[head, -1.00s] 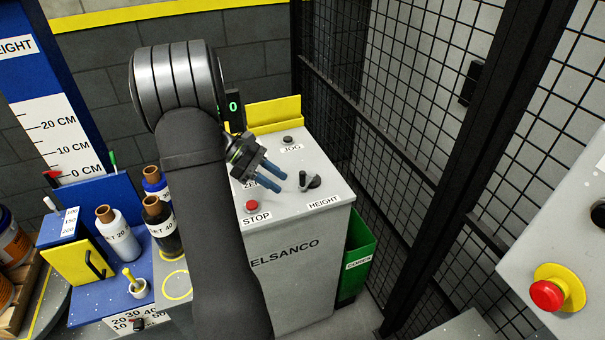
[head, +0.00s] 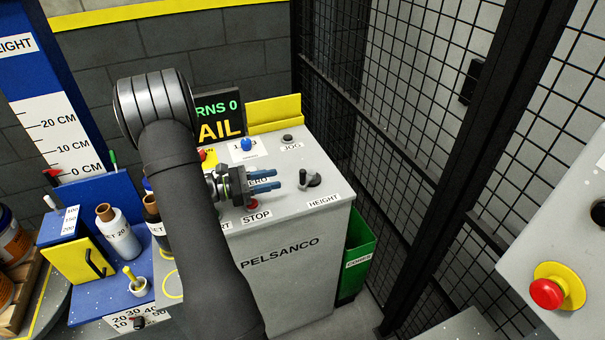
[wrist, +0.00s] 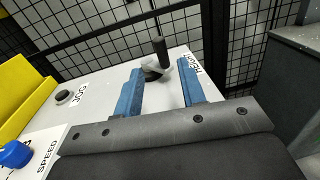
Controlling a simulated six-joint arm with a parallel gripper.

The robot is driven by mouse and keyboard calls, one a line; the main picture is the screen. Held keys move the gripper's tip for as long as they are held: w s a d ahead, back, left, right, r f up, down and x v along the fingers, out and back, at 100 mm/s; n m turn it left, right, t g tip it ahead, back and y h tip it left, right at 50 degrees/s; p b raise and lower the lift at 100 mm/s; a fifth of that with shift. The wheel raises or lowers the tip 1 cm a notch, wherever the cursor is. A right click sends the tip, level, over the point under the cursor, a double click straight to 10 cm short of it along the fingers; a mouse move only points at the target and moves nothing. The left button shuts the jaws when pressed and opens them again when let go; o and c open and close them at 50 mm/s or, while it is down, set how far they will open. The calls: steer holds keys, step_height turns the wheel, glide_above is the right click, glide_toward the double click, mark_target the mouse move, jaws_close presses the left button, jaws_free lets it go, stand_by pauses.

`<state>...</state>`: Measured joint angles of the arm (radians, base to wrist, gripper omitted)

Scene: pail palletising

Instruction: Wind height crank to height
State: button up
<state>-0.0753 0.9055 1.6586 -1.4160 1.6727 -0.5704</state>
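The height crank (head: 309,179), a small dark knob with an upright handle, sits on top of the grey console (head: 290,222) behind the HEIGHT label (head: 323,201). My gripper (head: 278,180) is just left of the crank, its blue fingers pointing toward it. In the wrist view the crank (wrist: 157,60) appears ahead of the two spread fingertips, with its dark handle rising up. My gripper (wrist: 158,80) is open with nothing between its fingers. The pointer's heights show on the scale board (head: 50,135) at the left, marked 0, 10 and 20 cm.
A JOG button (head: 287,138), a blue SPEED knob (head: 246,144) and a red STOP button (head: 253,204) are on the console. A display (head: 220,117) stands behind. Black mesh fencing (head: 400,110) runs close on the right. A green bin (head: 356,255) stands beside the console.

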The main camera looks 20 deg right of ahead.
mark_target(303, 184)
steer(key=d, duration=0.6)
steer(key=s+d, duration=0.1)
steer(key=d, duration=0.2)
steer(key=shift+d, duration=0.35)
steer(key=shift+c, duration=0.3)
jaws_close()
